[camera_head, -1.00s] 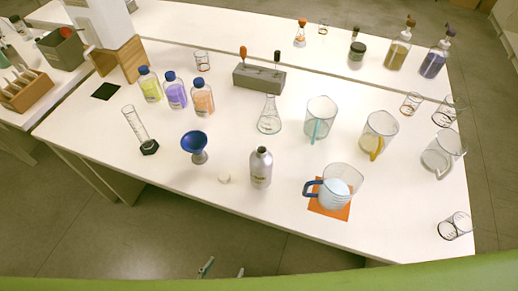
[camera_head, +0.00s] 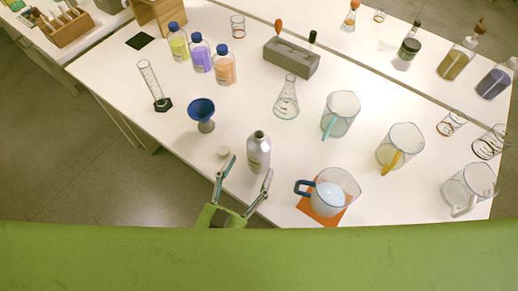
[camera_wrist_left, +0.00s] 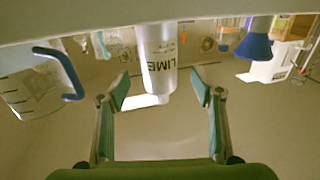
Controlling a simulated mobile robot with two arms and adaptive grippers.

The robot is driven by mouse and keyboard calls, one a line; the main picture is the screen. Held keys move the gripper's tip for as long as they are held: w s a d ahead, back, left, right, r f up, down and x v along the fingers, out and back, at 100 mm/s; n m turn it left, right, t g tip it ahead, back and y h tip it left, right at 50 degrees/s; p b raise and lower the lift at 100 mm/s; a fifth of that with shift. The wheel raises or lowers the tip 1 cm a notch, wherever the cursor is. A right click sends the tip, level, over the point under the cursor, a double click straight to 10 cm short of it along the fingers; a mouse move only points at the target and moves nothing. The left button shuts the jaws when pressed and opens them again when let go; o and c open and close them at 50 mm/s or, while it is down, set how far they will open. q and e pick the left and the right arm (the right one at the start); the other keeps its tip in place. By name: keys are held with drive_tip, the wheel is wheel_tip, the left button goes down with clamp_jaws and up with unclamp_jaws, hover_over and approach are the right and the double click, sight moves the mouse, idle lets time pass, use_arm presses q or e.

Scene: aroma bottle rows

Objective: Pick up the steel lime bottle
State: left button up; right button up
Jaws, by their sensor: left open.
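The steel lime bottle (camera_head: 258,152) is a grey metal bottle standing upright and uncapped near the front edge of the white table. In the left wrist view the bottle (camera_wrist_left: 159,62) shows upside down with the word LIME on it, centred ahead between the fingers. My left gripper (camera_head: 246,170) is open, with its green-tipped fingers at the table's front edge just in front of the bottle, apart from it. In the left wrist view the open gripper (camera_wrist_left: 162,90) has nothing between its pads. My right gripper is not in view.
A white round cap (camera_head: 223,151) lies left of the bottle. A blue funnel (camera_head: 202,113) stands behind it. A jug with a blue handle (camera_head: 329,193) stands on an orange mat to the right. Other jugs, a flask (camera_head: 286,100) and capped bottles stand farther back.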

sight(254, 162)
use_arm(q)
drive_tip(key=shift+f+p+x, duration=0.15)
drive_tip(key=shift+p+x, duration=0.05)
drive_tip(key=shift+x, duration=1.4)
drive_tip(key=shift+f+p+x, duration=0.15)
drive_tip(key=shift+p+x, duration=0.05)
drive_tip(key=shift+x, duration=1.4)
drive_tip(key=shift+s, duration=0.1)
drive_tip(key=shift+r, duration=0.1)
drive_tip(key=c, duration=1.5)
